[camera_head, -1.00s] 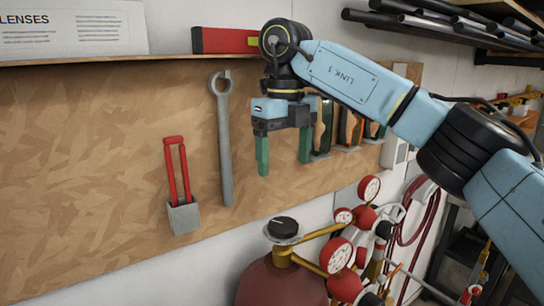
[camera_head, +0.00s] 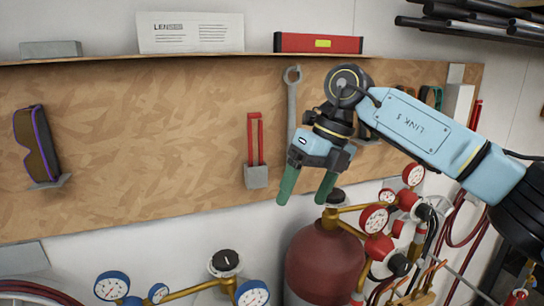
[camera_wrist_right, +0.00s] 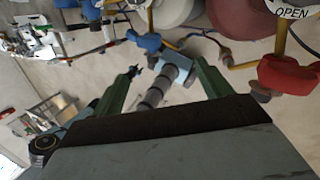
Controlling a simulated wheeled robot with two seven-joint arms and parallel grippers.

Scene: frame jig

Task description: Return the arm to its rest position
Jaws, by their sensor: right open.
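My right arm (camera_head: 425,130) comes in from the right in the head view, in front of the pegboard. My right gripper (camera_head: 307,194) hangs at its end, tilted down and to the left. Its two green fingers are spread apart with nothing between them. In the right wrist view the same open fingers (camera_wrist_right: 162,82) show over the floor, with no object held. My left gripper is not in either view.
A wooden board (camera_head: 140,150) holds goggles (camera_head: 35,145), a red-handled tool (camera_head: 255,140) and a wrench (camera_head: 291,100). A red level (camera_head: 318,43) lies on the shelf above. A red gas cylinder (camera_head: 325,262) with gauges (camera_head: 374,219) stands below my gripper.

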